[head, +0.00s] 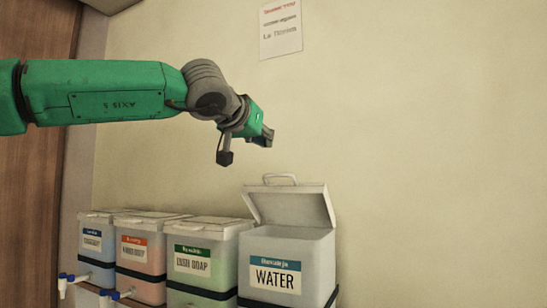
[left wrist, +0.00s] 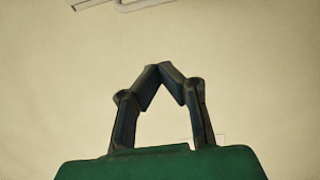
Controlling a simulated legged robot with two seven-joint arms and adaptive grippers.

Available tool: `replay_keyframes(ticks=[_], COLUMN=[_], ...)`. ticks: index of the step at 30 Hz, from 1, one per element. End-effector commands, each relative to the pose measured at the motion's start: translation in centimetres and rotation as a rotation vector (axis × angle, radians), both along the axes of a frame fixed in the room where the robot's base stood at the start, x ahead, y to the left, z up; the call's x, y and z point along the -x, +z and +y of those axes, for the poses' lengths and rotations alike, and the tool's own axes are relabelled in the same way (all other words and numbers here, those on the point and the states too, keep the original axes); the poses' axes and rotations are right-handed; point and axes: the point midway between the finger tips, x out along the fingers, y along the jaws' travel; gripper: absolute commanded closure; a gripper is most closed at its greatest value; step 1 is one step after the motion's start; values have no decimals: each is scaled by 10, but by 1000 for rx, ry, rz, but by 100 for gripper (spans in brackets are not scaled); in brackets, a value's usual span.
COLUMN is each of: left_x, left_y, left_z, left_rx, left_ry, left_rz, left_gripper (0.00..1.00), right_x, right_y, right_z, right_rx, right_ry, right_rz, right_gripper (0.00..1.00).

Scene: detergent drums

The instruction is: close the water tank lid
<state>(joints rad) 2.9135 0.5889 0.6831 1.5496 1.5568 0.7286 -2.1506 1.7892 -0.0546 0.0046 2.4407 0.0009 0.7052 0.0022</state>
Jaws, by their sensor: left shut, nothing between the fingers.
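The water tank (head: 285,262) is a pale grey box with a blue-and-white WATER label, at the right end of a row in the head view. Its lid (head: 290,206) stands raised, tilted up at the back, with a handle (head: 280,179) on top. My left gripper (head: 266,138) is above the lid and slightly left of it, apart from it. It is shut and empty; the left wrist view shows its fingertips (left wrist: 160,70) meeting. A thin pale bar, perhaps the handle, shows at the top of the left wrist view. My right gripper is not in view.
Several similar drums with closed lids stand left of the water tank, including a green-labelled one (head: 207,255) and an orange-labelled one (head: 140,256). Taps (head: 65,282) stick out at the lower left. A paper sign (head: 281,28) hangs on the wall behind. The space right of the tank is clear.

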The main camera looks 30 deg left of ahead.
Motion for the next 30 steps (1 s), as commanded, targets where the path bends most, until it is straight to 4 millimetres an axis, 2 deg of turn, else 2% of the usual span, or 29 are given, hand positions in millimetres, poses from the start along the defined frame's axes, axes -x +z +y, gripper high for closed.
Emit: replay_keyframes(ticks=[9,15,18,21,30], left_x=[-62,-97,-83,-76,-72], left_y=[-18,-25,-40,-50,-58], left_z=[3,3,4,4,4], left_rx=[-4,-4,-5,-3,-3], left_ry=[3,3,1,1,2], left_rz=[5,2,-2,-2,0], left_gripper=[100,100,100,100,100], right_x=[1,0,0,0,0], right_y=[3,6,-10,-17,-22], right_z=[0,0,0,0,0], right_rx=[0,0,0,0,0], right_ry=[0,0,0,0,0], right_rz=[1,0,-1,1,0], right_gripper=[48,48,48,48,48])
